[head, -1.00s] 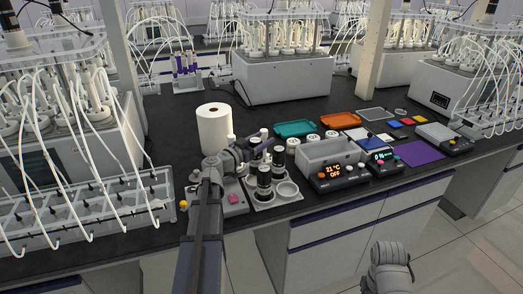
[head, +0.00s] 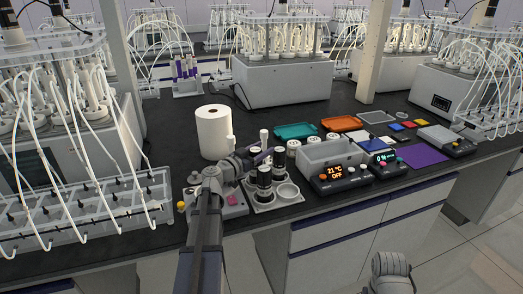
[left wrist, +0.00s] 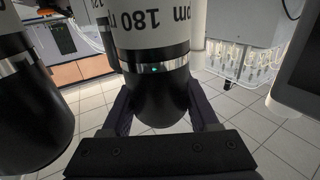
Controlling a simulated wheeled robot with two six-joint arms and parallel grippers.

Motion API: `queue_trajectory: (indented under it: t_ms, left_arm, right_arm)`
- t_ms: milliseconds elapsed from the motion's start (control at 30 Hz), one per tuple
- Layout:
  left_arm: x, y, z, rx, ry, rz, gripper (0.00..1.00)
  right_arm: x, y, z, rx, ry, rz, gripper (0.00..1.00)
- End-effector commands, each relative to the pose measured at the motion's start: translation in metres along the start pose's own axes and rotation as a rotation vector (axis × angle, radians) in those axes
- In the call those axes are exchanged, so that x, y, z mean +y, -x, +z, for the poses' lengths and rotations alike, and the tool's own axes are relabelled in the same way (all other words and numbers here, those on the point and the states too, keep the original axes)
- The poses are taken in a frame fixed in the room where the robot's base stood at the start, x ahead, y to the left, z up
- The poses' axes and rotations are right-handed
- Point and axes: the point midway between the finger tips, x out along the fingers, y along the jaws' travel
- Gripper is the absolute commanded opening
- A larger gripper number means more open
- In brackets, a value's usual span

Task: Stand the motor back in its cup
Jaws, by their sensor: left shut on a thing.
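My left gripper (head: 257,156) reaches in over the back left of a pale cup tray (head: 262,208). It is shut on a motor (left wrist: 155,95), a black cylinder with a white band marked "180" and a silver ring. In the left wrist view its fingers (left wrist: 160,115) lie on both sides of the black part. In the head view the gripper largely hides this motor, so its height over the tray is unclear. A black motor with a white top (head: 264,177) stands in the tray, with another (head: 279,157) behind it. An empty round cup (head: 288,190) is at the tray's right.
A white paper roll (head: 213,133) stands behind my left wrist. A tubed rack (head: 90,210) is at left. Part of my right arm shows at the lower right.

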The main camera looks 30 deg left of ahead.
Motion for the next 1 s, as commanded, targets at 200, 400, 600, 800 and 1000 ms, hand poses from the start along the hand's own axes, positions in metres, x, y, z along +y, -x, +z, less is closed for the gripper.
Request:
queue_trajectory:
  t_ms: [200, 400, 600, 800, 1000]
  left_arm:
    - [0.000, 0.000, 0.001, -0.004, -0.005, 0.001, 0.79]
    - [0.001, 0.000, 0.001, -0.006, -0.007, 0.003, 0.91]
    - [0.002, 0.000, 0.002, -0.007, -0.009, 0.004, 0.91]
    - [0.002, 0.000, -0.006, -0.007, -0.010, 0.005, 0.91]
    - [0.003, 0.029, -0.011, -0.005, -0.007, -0.001, 0.91]
  right_arm:
    - [0.000, 0.000, 0.000, 0.000, 0.000, 0.000, 0.00]
    - [0.000, 0.000, 0.000, 0.000, 0.000, 0.000, 0.00]
    - [0.000, 0.000, 0.000, 0.000, 0.000, 0.000, 0.00]
    - [0.001, 0.008, 0.001, 0.000, 0.000, 0.000, 0.00]
    - [0.001, 0.012, 0.001, 0.000, 0.000, 0.000, 0.00]
